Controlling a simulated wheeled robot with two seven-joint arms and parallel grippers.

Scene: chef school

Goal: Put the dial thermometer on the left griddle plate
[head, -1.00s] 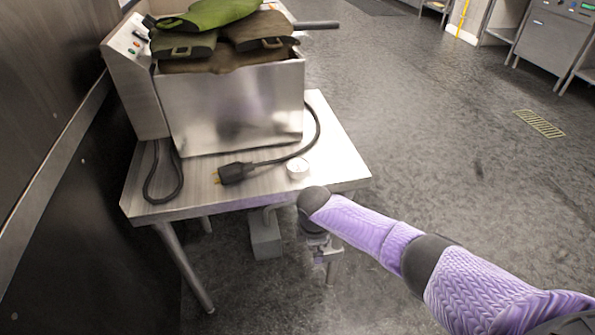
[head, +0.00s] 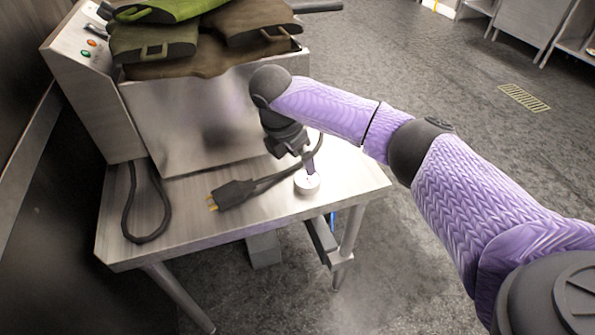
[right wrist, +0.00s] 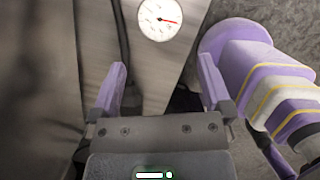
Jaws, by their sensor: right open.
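The dial thermometer (head: 307,185) is a small round white disc lying near the front edge of the steel table. In the right wrist view its white dial (right wrist: 160,18) with a red needle faces up, at the top of the picture beyond the fingers. My right gripper (head: 308,161) hangs over the table close to the thermometer, and one purple finger overlaps it in the head view. In the right wrist view the fingers (right wrist: 160,78) are apart with nothing between them. My left gripper is not in view. No griddle plate can be made out.
A steel appliance (head: 215,125) with olive and brown bags (head: 150,42) on top stands at the table's back. A black cable with a plug (head: 232,193) lies left of the thermometer. The steel table (head: 180,240) ends just in front; open floor is at right.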

